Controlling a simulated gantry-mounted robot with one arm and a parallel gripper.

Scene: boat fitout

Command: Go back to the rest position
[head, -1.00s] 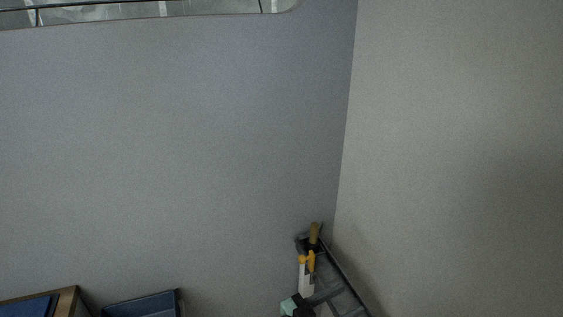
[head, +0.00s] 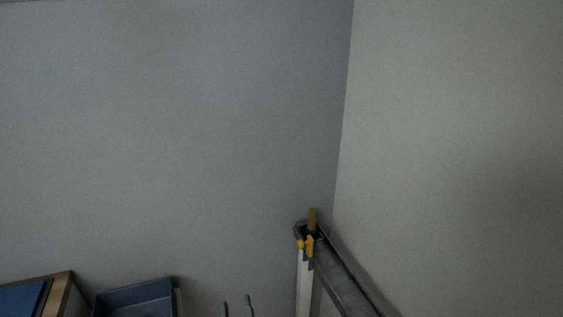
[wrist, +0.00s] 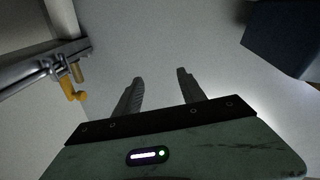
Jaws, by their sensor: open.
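My gripper (wrist: 160,75) shows in the wrist view with its two dark fingers apart and nothing between them. A plain pale surface lies beyond the fingertips. In the head view two thin dark finger-like tips (head: 238,303) rise at the bottom edge, between the blue bin and the metal frame. The rest of the gripper is below the picture there.
A blue bin (head: 136,298) and a wood-edged blue-topped piece (head: 40,294) are at the lower left. A metal frame with yellow clamps (head: 307,246) stands in the corner; it also shows in the wrist view (wrist: 72,80). The grey wall (head: 180,140) is bare.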

